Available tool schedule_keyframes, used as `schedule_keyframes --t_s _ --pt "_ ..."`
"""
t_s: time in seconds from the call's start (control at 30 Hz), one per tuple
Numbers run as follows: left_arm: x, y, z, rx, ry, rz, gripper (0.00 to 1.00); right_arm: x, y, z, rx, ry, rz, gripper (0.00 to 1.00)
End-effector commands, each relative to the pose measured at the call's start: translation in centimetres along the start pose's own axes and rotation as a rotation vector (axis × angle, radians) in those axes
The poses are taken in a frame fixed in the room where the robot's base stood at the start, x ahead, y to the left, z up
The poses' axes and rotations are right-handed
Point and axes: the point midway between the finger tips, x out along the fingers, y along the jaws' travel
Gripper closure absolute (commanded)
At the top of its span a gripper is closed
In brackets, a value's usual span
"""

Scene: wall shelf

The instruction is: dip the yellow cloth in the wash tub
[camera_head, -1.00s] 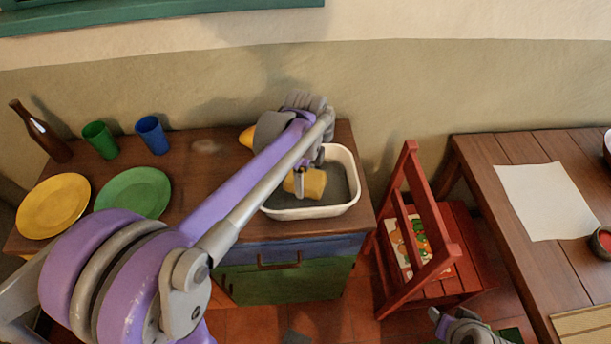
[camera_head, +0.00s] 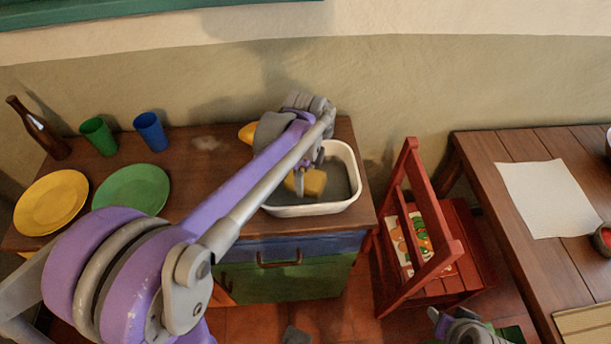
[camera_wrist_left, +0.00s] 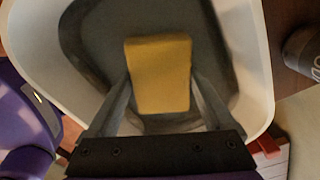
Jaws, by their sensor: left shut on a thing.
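The yellow cloth (camera_head: 313,183) looks like a thick folded block. It is inside the white wash tub (camera_head: 312,210), which has a dark grey interior, on the dresser top. My left gripper (camera_head: 299,182) reaches down into the tub and is shut on the cloth. In the left wrist view the cloth (camera_wrist_left: 160,75) sits between the two fingers (camera_wrist_left: 160,95), over the tub's grey floor, with the tub's white rim (camera_wrist_left: 258,60) around. I cannot tell whether the cloth touches the bottom. My right gripper (camera_head: 462,330) shows only partly at the bottom edge; its fingers are unclear.
On the dresser (camera_head: 210,165) stand a brown bottle (camera_head: 40,130), green cup (camera_head: 99,137), blue cup (camera_head: 151,132), yellow plate (camera_head: 50,203) and green plate (camera_head: 132,188). A red chair (camera_head: 440,250) and a wooden table (camera_head: 520,220) with paper (camera_head: 546,198) are right.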

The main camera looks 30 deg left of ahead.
Motion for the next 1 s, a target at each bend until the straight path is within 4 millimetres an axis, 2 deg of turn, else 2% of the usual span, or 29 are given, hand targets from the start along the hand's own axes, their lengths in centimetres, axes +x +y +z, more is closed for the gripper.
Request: schedule_keyframes --t_s 1.0 --pt "1.1 0.0 0.0 0.000 0.000 0.000 0.58 0.7 0.0 0.5 0.000 -0.003 0.000 0.53"
